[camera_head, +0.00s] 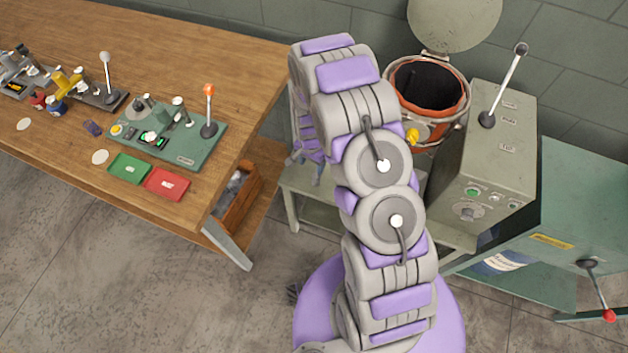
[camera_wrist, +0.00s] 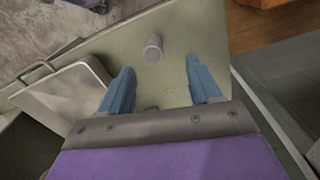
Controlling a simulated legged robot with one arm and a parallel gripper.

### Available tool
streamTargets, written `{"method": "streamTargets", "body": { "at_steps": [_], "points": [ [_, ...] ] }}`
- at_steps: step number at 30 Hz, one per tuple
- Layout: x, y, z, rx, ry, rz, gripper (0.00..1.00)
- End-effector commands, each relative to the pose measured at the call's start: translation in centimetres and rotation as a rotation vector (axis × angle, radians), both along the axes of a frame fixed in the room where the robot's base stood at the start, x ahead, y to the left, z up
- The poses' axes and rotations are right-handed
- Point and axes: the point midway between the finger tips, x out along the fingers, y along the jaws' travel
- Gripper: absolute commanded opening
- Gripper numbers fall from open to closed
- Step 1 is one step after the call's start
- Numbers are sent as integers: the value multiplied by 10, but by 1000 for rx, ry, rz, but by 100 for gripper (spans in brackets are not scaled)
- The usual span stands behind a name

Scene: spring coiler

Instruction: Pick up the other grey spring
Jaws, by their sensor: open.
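A small grey cylindrical piece, apparently the grey spring (camera_wrist: 153,47), is on a grey-green tabletop (camera_wrist: 165,20) in the wrist view. I cannot tell whether it stands or lies. My gripper (camera_wrist: 159,64) is open, with its two blue fingers spread and nothing between them. The spring is just beyond the fingertips, between their lines and nearer the left one, apart from both. In the head view my arm covers much of the low grey-green table (camera_head: 300,185), and the spring cannot be seen there.
A metal tray with a handle (camera_wrist: 60,92) lies left of my gripper. The head view shows a wooden workbench (camera_head: 150,50) with a green coiler device (camera_head: 175,138), a red-orange bin (camera_head: 430,95) with its lid up, and a grey lever machine (camera_head: 490,150).

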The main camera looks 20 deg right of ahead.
Motion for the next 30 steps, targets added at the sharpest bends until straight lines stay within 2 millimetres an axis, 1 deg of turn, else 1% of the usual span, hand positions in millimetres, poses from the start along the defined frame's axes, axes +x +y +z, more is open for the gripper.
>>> {"method": "streamTargets", "body": {
  "at_steps": [1, 4, 6, 11, 14, 21, 24, 30],
  "points": [
    [-1, -1, -14, 1, 3, -1, 63],
    [0, -3, -31, 3, 0, -1, 63],
    [0, -5, -39, 5, -1, -2, 63],
    [-1, -5, -48, 4, 0, -2, 63],
    [-3, -4, -56, 1, 1, -2, 63],
    [-7, -5, -90, 0, 3, -2, 63],
    [-7, -7, -96, 1, 1, -2, 63],
    [-6, -8, -95, 4, 0, -2, 62]
  ]
}}
